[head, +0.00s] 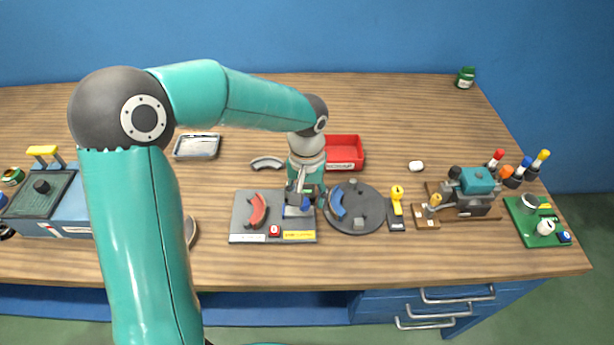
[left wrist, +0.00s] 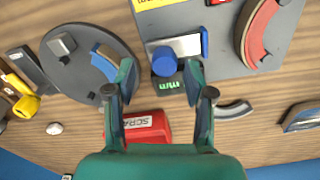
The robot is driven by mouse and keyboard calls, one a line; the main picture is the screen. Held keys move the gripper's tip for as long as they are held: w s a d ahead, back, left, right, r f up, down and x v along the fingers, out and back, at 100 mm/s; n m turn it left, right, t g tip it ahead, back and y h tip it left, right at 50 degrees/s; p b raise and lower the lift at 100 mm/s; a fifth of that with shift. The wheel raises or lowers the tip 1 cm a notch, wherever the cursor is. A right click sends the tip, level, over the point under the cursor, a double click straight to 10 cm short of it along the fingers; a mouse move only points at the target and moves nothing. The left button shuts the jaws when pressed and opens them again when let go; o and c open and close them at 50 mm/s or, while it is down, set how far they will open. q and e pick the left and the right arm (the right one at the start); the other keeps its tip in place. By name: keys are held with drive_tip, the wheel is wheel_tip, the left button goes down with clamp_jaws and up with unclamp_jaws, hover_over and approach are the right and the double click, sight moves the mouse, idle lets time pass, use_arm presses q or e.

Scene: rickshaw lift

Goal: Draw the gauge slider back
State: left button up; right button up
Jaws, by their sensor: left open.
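The gauge sits at the right side of a grey plate (head: 240,228). In the left wrist view it has a silver body, a round blue knob (left wrist: 164,61), a blue end piece (left wrist: 204,42) and a green "mm" display (left wrist: 168,84). In the head view my arm partly covers it, and some blue (head: 296,211) shows. My left gripper (head: 305,197) is open above the gauge and points down. In the left wrist view its fingertips (left wrist: 158,68) stand either side of the knob, with gaps. I cannot tell their height above it. My right gripper is not in view.
A red curved piece (head: 257,211) lies on the same plate. A dark round disc (head: 366,222) with a blue arc stands close to the right. A red scrap bin (head: 345,141) is behind, and a grey arc (head: 267,163) lies behind left. A teal machine (head: 475,182) stands farther right.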

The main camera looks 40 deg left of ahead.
sight(307, 200)
use_arm(q)
wheel_tip(307, 200, up, 11)
idle(0.4)
idle(0.4)
